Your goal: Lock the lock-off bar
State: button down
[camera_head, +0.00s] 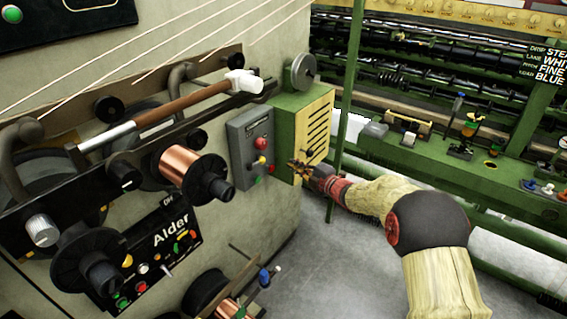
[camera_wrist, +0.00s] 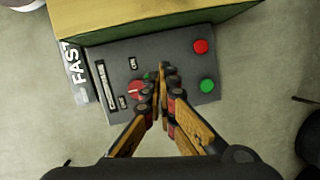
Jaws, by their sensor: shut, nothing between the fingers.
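My gripper (camera_head: 296,167) is shut and empty in front of the grey control box (camera_head: 239,136) on the machine's side. In the wrist view, its closed fingertips (camera_wrist: 164,72) lie over the box face (camera_wrist: 115,48), just right of a red rotary knob (camera_wrist: 135,90). I cannot tell whether they touch the box. A red button (camera_wrist: 201,46) and a green button (camera_wrist: 207,86) show to the right. A long bar (camera_head: 170,108) with a brown middle and a white end lies across the machine's upper left. No part is clearly labelled as the lock-off bar.
A green box with a yellow slotted face (camera_head: 318,125) stands right beside the control box. Copper spools (camera_head: 184,168) and black hubs jut out at the left. A green post (camera_head: 345,85) and a green bench (camera_head: 430,160) stand to the right. Some grey floor (camera_head: 335,265) is clear.

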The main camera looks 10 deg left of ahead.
jog(key=shift+w+d+r, duration=0.1)
jog(key=shift+d+r, duration=0.05)
jog(key=shift+d, duration=1.25)
